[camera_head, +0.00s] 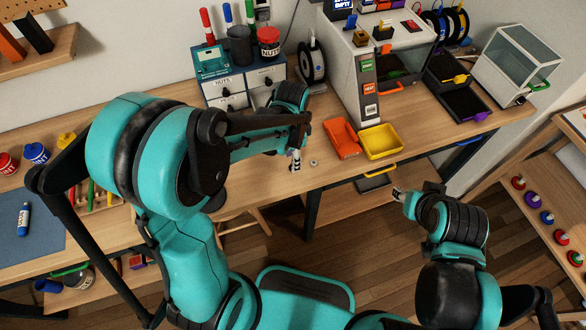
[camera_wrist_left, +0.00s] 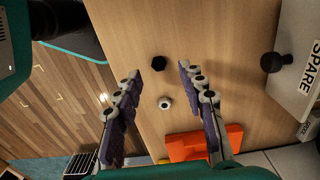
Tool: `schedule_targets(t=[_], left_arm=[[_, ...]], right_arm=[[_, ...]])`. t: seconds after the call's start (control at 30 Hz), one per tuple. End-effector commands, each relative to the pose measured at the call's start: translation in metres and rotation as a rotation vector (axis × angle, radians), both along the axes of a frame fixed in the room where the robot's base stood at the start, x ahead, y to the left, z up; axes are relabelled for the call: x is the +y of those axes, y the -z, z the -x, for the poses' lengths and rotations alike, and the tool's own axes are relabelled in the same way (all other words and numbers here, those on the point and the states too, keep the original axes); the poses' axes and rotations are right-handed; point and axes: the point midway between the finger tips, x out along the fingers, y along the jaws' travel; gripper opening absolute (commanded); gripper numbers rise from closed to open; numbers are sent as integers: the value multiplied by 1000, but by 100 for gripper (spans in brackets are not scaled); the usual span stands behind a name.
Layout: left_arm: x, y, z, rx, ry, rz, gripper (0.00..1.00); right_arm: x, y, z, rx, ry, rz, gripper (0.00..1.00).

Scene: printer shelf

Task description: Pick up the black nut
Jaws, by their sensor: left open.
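The black nut (camera_wrist_left: 158,63) lies on the wooden bench top in the left wrist view. My left gripper (camera_wrist_left: 160,70) is open above the bench, its fingertips appearing on either side of the nut with nothing between the pads. In the head view my left gripper (camera_head: 296,163) points down near the bench's front edge. I cannot make out the black nut there. A small silver nut (camera_wrist_left: 165,103) lies close by, and it also shows in the head view (camera_head: 313,162). My right gripper (camera_head: 399,192) hangs in front of the bench; its jaws are too small to read.
An orange tray (camera_head: 342,139) and a yellow tray (camera_head: 381,142) sit right of the left gripper. A drawer cabinet (camera_head: 226,88) with a "NUTS" label stands behind it. A drawer front marked "SPARE" (camera_wrist_left: 299,72) has a black knob (camera_wrist_left: 275,62). The printer (camera_head: 352,65) stands behind the trays.

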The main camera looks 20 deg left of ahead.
Motion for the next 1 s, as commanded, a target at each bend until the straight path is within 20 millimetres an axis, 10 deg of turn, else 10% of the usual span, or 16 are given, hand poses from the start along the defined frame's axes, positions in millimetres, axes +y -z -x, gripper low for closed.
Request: schedule_targets(t=[0.37,0.57,1.0], left_arm=[[-1,29,1,0,-1,0,40],[-1,29,1,0,-1,0,2],[-1,24,1,-1,-1,0,2]], right_arm=[[0,13,0,0,0,0,40],[0,13,0,0,0,0,40],[0,11,0,0,0,0,40]])
